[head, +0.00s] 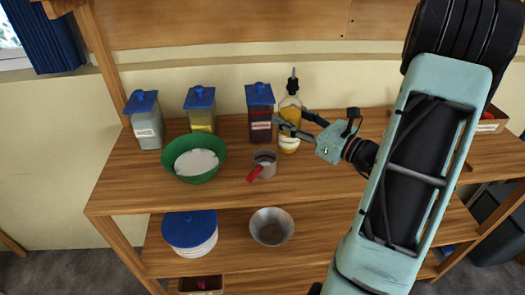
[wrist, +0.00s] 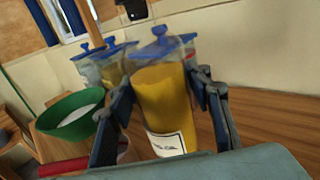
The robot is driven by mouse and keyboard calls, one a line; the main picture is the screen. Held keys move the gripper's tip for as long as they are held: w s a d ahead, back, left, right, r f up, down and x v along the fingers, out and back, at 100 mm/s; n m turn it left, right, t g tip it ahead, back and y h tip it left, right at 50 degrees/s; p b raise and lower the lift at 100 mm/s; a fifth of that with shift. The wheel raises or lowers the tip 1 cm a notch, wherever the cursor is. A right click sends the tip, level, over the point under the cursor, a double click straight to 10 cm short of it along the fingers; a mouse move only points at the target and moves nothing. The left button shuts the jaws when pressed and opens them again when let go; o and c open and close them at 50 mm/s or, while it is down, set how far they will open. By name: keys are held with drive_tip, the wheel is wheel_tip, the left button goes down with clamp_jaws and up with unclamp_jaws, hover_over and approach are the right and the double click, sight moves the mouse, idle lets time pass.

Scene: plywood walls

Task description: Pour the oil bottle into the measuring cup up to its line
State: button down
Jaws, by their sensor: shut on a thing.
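The oil bottle (head: 290,145) is clear glass with yellow oil, a pale label and a dark pourer on top. It stands upright at the back of the upper shelf; I cannot tell whether its base touches the wood. My gripper (head: 291,118) reaches it from the right and is shut around its body. In the wrist view the yellow bottle (wrist: 160,105) fills the gap between the fingers. The measuring cup (head: 265,162), clear with a red handle, stands in front and to the left of the bottle. Its red handle shows at lower left in the wrist view (wrist: 62,168).
Three blue-lidded jars stand along the wall: dark red (head: 260,118), yellow (head: 201,112) and pale (head: 146,122). A green bowl (head: 178,174) of white stuff stands left of the cup. A metal bowl (head: 271,228) and a blue-lidded tub (head: 190,236) stand on the lower shelf.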

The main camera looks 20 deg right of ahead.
drive_tip(key=shift+r+n+b, duration=0.1)
drive_tip(key=shift+n+b, duration=0.2)
drive_tip(key=shift+b, duration=0.1)
